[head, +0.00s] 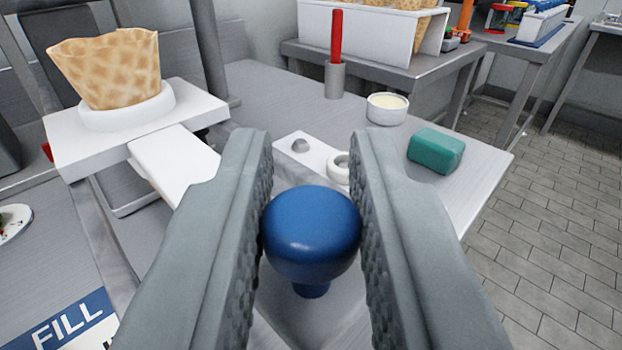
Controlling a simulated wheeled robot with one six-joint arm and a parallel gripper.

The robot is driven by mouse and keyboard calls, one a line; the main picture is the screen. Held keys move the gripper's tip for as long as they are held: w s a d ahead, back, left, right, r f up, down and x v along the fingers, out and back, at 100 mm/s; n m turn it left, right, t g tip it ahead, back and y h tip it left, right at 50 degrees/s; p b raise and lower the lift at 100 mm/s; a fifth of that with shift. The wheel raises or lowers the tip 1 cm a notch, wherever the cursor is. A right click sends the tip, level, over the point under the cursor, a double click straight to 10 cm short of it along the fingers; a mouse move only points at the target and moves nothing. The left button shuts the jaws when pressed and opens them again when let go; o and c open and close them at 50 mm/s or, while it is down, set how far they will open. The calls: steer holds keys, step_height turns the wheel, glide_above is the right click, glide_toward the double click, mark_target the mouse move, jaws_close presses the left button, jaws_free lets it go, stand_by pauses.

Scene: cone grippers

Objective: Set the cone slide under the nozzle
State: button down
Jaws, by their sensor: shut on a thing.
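My gripper (312,232) is shut on a blue round knob (312,228), with one textured finger on each side of it. A short blue stem shows below the knob. The white cone slide (62,148) is a flat block at the left with a white ring (125,108) on top. A waffle cone (106,68) sits upright in that ring, with an uneven top edge. A white arm (172,160) reaches from the block toward my left finger, which hides where it leads. I cannot make out a nozzle in this view.
A metal table (275,90) holds a red stick in a grey holder (335,78), a cream-filled cup (387,108), a green block (436,150) and a white plate with a ring (300,146). A white box of cones (360,35) stands behind. A FILL label (70,325) is at lower left.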

mark_target(188, 167)
steer(key=w+a, duration=0.2)
steer(key=w, duration=0.1)
steer(key=w+a, duration=0.3)
steer(key=shift+w+a, duration=0.1)
steer(key=shift+a, duration=0.05)
stand_by(0.3)
steer(key=c, duration=1.3)
jaws_free()
steer(key=s+a, duration=0.1)
steer(key=s, duration=1.6)
steer(key=shift+s+a, duration=0.2)
